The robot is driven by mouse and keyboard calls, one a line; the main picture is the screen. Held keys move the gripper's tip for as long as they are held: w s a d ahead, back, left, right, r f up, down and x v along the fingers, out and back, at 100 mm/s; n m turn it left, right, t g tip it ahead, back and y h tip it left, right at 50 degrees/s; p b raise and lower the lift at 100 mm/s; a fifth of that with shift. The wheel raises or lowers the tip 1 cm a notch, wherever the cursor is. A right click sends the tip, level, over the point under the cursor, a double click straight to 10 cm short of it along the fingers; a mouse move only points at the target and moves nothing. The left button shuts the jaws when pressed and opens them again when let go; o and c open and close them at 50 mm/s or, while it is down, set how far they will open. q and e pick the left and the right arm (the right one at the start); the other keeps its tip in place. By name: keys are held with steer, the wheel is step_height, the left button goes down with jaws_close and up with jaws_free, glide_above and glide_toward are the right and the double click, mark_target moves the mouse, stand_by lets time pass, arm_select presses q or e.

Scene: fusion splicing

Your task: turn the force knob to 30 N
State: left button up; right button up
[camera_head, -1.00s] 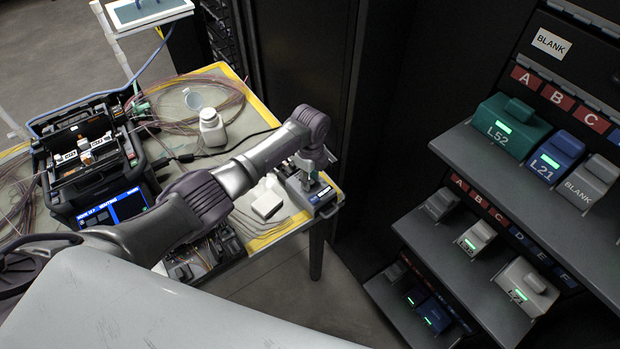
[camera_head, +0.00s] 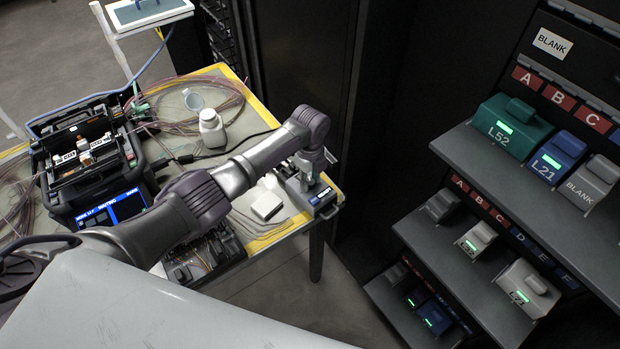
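The force knob itself cannot be made out. A small grey device with a dark, lit label (camera_head: 322,196) stands at the right corner of the work table. My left gripper (camera_head: 304,176) points down over this device, at its top left part. The fingers are small and partly hidden by the wrist, so I cannot tell whether they are open or shut, or whether they touch anything. No force reading can be read from here. My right gripper is not in view.
The fusion splicer (camera_head: 95,165) with a lit blue screen stands at the table's left. Shelves with a teal L52 module (camera_head: 511,128) and other modules rise at the right.

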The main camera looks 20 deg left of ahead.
mark_target(310, 182)
arm_select(q)
steer(key=o, duration=0.3)
steer(key=shift+o, duration=0.2)
step_height(310, 182, up, 12)
stand_by(0.4)
stand_by(0.3)
